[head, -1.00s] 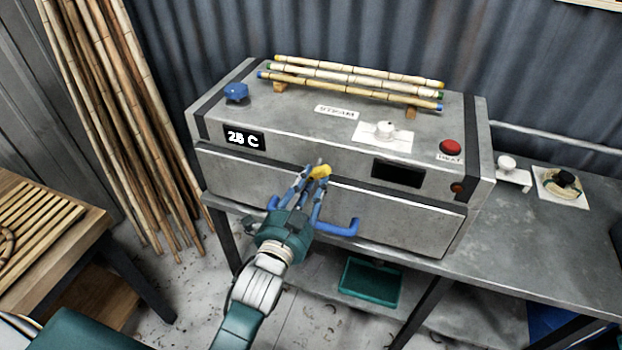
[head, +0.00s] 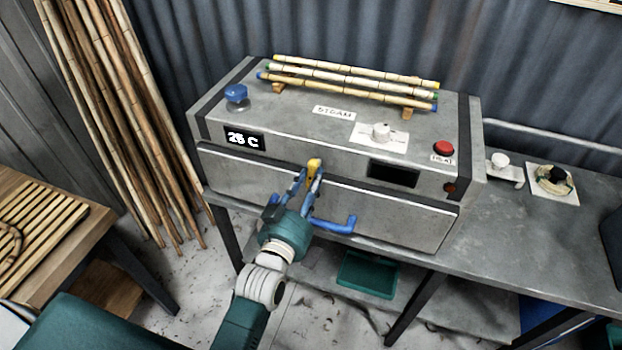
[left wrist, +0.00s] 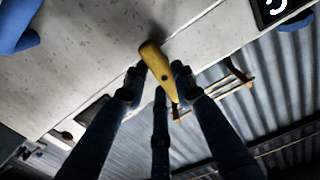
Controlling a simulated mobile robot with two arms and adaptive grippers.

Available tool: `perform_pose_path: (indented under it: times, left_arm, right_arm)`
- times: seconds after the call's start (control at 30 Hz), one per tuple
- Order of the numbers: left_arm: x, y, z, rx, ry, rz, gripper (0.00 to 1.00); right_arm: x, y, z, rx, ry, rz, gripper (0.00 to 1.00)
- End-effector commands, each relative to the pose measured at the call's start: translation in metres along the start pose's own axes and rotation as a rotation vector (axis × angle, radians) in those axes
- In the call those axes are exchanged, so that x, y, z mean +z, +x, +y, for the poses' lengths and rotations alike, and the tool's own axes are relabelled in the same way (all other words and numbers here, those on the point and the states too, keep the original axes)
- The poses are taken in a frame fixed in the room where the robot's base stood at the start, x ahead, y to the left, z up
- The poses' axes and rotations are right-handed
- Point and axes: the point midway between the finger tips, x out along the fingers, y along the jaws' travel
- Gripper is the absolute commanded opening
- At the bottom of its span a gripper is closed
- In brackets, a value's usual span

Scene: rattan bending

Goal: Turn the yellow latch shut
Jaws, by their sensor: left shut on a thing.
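The yellow latch (head: 314,166) sits on the front of the grey steam box (head: 240,172), at the seam between the top part and the front door. It points roughly upright in the head view. My left gripper (head: 311,181) is at the latch, its blue fingers around the latch's lower part. In the left wrist view the latch (left wrist: 157,70) lies between the fingertips of my gripper (left wrist: 153,88), with a dark pivot spot on it. The blue door handle (head: 333,224) is partly hidden behind the gripper. My right gripper is in neither view.
Bamboo poles (head: 350,85) rest on top of the box. A blue knob (head: 236,93), a white dial (head: 381,133) and a red button (head: 443,148) are on its top. A green tray (head: 368,275) is below the bench. A slatted table (head: 40,225) stands at left.

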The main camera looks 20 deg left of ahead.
Motion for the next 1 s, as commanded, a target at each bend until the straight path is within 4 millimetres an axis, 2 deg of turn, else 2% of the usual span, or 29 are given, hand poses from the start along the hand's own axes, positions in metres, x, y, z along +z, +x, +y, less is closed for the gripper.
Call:
perform_pose_path:
  times: [0.3,0.77,0.8,0.87,1.0]
  left_arm:
    - [0.0021,-0.0006,0.0003,0.001,-0.09,-0.006,0.0]
    - [0.0025,-0.0006,0.0006,0.001,-0.101,-0.007,0.0]
    - [0.0025,-0.0006,0.0007,0.001,-0.1,-0.007,0.34]
    - [0.0022,-0.0005,0.0006,0.001,-0.1,-0.006,0.46]
    - [0.0011,-0.0003,0.0004,0.001,-0.099,-0.004,0.46]
  right_arm:
    - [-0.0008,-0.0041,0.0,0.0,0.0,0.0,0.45]
    - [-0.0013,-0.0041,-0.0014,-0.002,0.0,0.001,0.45]
    - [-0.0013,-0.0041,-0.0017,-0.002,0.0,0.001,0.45]
    - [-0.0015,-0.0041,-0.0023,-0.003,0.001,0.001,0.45]
    - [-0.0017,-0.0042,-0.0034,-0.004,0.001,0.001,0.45]
